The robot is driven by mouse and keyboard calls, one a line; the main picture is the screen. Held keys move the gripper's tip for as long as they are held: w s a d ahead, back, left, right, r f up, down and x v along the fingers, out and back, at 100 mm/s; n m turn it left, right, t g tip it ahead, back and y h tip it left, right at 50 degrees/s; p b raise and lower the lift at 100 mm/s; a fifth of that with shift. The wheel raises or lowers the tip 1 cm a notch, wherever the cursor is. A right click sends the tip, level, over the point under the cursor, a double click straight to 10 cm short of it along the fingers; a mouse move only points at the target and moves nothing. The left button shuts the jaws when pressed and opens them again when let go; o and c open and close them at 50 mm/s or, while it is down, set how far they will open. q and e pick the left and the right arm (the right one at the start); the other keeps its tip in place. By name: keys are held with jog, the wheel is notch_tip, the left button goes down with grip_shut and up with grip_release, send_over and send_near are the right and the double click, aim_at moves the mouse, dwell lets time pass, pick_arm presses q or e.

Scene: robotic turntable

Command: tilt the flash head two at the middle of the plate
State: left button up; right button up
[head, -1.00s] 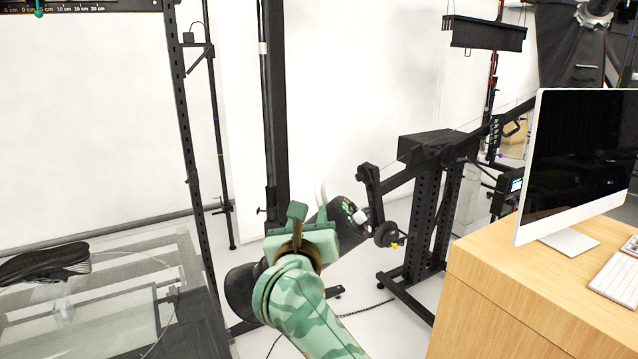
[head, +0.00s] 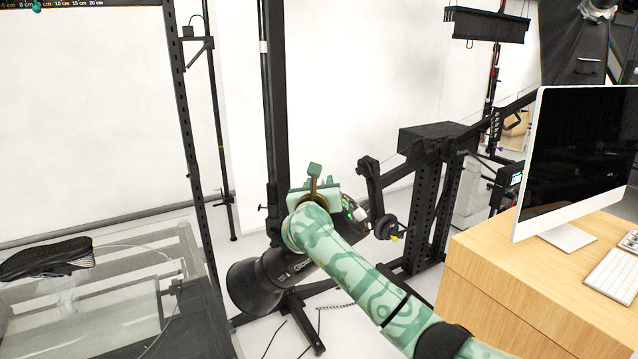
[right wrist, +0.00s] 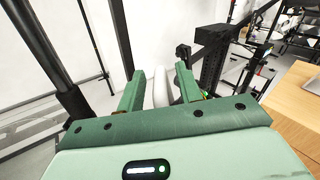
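The flash head (head: 258,287) is a black cylinder with a flared reflector. In the head view it hangs by the black stand, reflector pointing down and left. Its rear panel (head: 353,208) with small green lights faces up and right. My right gripper (head: 314,178) is over the upper side of the flash head and hides part of its body. In the right wrist view, a white handle (right wrist: 161,88) stands between the two spread green fingers of my right gripper (right wrist: 162,82). I cannot tell whether either finger touches it. My left gripper is not in view.
A black stand column (head: 274,120) rises behind the flash head. A black boom arm (head: 450,150) runs off to the right. A wooden desk (head: 520,280) with a monitor (head: 580,150) is at right. A glass table (head: 90,300) with a dark shoe (head: 45,258) is at left.

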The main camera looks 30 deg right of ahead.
jog(key=shift+w, duration=0.1)
jog(key=shift+c, duration=0.3)
grip_shut()
jog(key=s+d+f+m+b, duration=0.2)
jog(key=d+f+m+b, duration=0.2)
jog(key=f+b, duration=0.3)
jog(key=m+b, duration=0.1)
jog(key=b, duration=0.1)
jog(key=shift+s+m+b, duration=0.3)
jog(key=shift+b, duration=0.05)
jog(key=shift+d, duration=0.1)
jog(key=shift+o, duration=0.3)
grip_release()
jog(key=shift+s, duration=0.1)
